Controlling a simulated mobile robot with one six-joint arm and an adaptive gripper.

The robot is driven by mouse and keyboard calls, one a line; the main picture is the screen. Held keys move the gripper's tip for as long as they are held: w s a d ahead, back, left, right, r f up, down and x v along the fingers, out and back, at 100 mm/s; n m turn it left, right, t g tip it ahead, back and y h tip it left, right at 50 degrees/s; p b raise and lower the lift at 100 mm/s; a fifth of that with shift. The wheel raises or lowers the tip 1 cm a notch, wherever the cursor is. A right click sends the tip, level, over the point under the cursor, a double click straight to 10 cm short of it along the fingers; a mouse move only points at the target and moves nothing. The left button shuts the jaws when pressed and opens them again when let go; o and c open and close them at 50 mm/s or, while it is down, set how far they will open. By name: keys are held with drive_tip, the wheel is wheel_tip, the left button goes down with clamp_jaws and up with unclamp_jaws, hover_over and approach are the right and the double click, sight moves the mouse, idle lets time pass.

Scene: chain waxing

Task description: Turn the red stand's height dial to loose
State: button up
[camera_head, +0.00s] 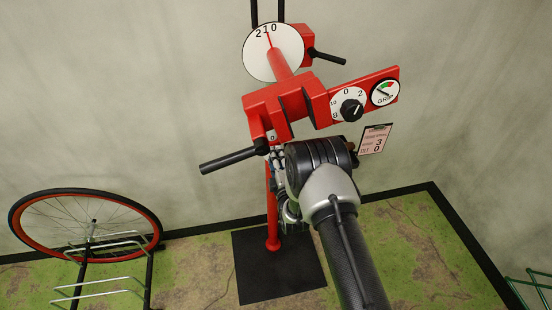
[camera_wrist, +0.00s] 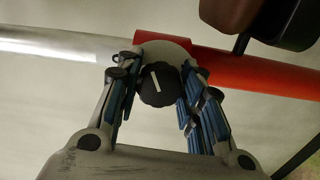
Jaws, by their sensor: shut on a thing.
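The red stand (camera_head: 272,210) rises from a dark base mat in the head view. In the wrist view its red tube (camera_wrist: 260,72) meets a silver tube (camera_wrist: 60,45) at a pale round plate (camera_wrist: 168,48). The black height dial (camera_wrist: 155,88) sits on this plate, its white mark tilted slightly off the picture's vertical, top to the left. No lettering on the plate is readable. My gripper (camera_wrist: 157,82) has its blue-padded fingers on both sides of the dial, shut on it. In the head view my gripper (camera_head: 279,163) is at the post below the clamp head, and the dial is hidden.
Above are the red clamp head (camera_head: 285,100), a black lever (camera_head: 228,160), a white scale disc (camera_head: 262,60) and a panel with a black knob (camera_head: 352,109) and a grip gauge (camera_head: 385,92). A clipboard (camera_head: 375,138) hangs right. A wheel (camera_head: 85,222) stands left in a rack.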

drive_tip(key=n, duration=0.4)
drive_tip(key=shift+n, duration=0.3)
drive_tip(key=n, duration=0.4)
drive_tip(key=shift+r, duration=0.1)
idle(0.4)
drive_tip(key=o, duration=1.1)
drive_tip(key=shift+c, duration=0.2)
drive_tip(key=shift+s, duration=0.1)
drive_tip(key=v, duration=1.2)
